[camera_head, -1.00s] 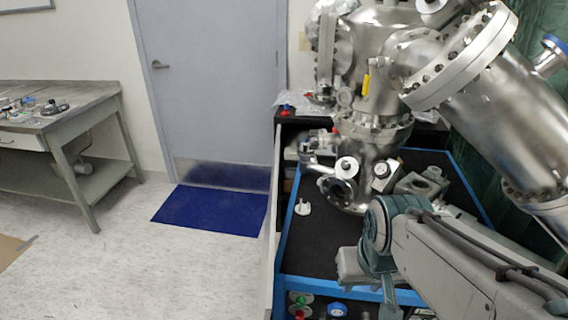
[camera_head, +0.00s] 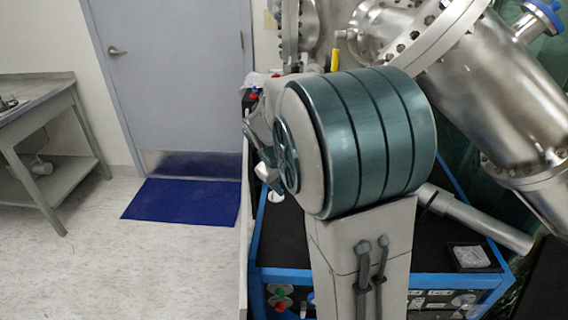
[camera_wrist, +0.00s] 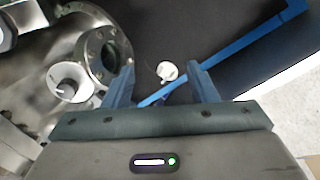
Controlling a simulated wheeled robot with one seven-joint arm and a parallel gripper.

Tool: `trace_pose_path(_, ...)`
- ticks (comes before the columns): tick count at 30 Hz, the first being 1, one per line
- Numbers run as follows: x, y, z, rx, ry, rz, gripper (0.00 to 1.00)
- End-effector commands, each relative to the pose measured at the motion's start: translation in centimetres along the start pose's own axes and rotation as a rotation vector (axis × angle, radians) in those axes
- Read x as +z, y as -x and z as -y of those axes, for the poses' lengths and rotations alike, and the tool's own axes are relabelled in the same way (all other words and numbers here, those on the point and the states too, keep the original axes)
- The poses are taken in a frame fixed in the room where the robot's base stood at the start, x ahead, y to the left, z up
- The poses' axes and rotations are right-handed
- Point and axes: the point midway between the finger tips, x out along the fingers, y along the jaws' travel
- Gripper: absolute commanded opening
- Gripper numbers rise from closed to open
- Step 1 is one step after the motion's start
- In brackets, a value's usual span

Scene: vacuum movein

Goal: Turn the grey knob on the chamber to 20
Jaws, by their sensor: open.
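In the wrist view my gripper (camera_wrist: 161,85) is open, with its two blue-grey fingers apart and nothing held between them. The steel chamber (camera_wrist: 40,62) is left of the fingers. A round knob-like part with a pale rim and grey centre (camera_wrist: 68,80) sits on it, apart from the left finger; I cannot read any scale or setting. A bolted flange (camera_wrist: 106,55) is nearer the left finger. In the head view my arm hides the lower chamber and its knobs; the upper steel chamber (camera_head: 470,95) shows behind it.
A small white piece (camera_wrist: 167,71) lies on the black cart top beyond the fingertips. The cart (camera_head: 285,235) has a blue frame. A blue mat (camera_head: 182,202) lies by the door. A bench (camera_head: 40,110) stands at left; the floor between is clear.

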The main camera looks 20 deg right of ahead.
Motion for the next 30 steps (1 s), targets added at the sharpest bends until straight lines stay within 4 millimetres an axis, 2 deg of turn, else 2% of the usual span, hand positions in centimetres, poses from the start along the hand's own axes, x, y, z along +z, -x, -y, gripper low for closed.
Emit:
trace_pose_path(1, -1.7, -1.5, -0.4, 0.045, 0.055, 0.015, 0.52)
trace_pose_path(6, -6.8, -4.5, -2.4, 0.211, 0.236, 0.052, 0.52)
trace_pose_path(13, -12.1, -6.3, -3.5, 0.389, 0.434, 0.087, 0.52)
trace_pose_path(17, -13.5, -6.6, -3.6, 0.437, 0.485, 0.095, 0.52)
trace_pose_path(22, -13.8, -7.5, -4.2, 0.451, 0.500, 0.101, 0.52)
trace_pose_path(26, -13.7, -9.5, -5.2, 0.449, 0.498, 0.103, 0.52)
trace_pose_path(30, -13.7, -12.3, -6.5, 0.448, 0.497, 0.102, 0.52)
